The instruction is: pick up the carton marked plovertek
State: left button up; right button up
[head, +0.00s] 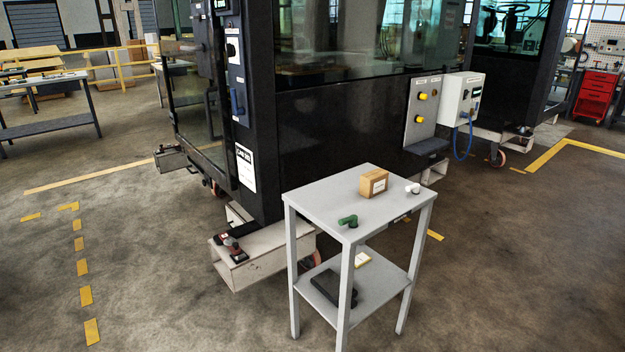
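A small brown cardboard carton (373,184) sits upright on the top of a grey two-shelf trolley (330,193). It has a pale label on its front, but the print is too small to read, so I cannot confirm the plovertek mark. A green object (348,220) with a handle-like shape lies to the carton's left and nearer to me. A small white object (413,188) lies to its right. Neither of my grippers shows in the head view.
The lower shelf (377,291) holds a black flat case (334,288) and a small yellow-and-white item (362,259). A large black cab (340,130) stands close behind the trolley, with a pale step block (262,262) at its left. The floor in front and left is open.

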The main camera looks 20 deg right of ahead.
aim_at(372, 182)
jog(key=l+u, duration=0.4)
jog(key=i+l+u, duration=0.1)
jog(key=l+u, duration=0.55)
jog(key=l, duration=0.2)
jog(key=k+l+u, duration=0.1)
jog(key=l+u, duration=0.15)
jog(key=l, duration=0.15)
jog(key=k+l, duration=0.1)
jog(key=l, duration=0.25)
jog(key=k+l+u, duration=0.1)
jog(key=l, duration=0.3)
jog(key=k+l, duration=0.1)
jog(key=l, duration=0.25)
jog(key=k+l+u, duration=0.1)
jog(key=l, duration=0.3)
jog(key=k+l, duration=0.1)
jog(key=l, duration=0.25)
jog(key=u, duration=0.05)
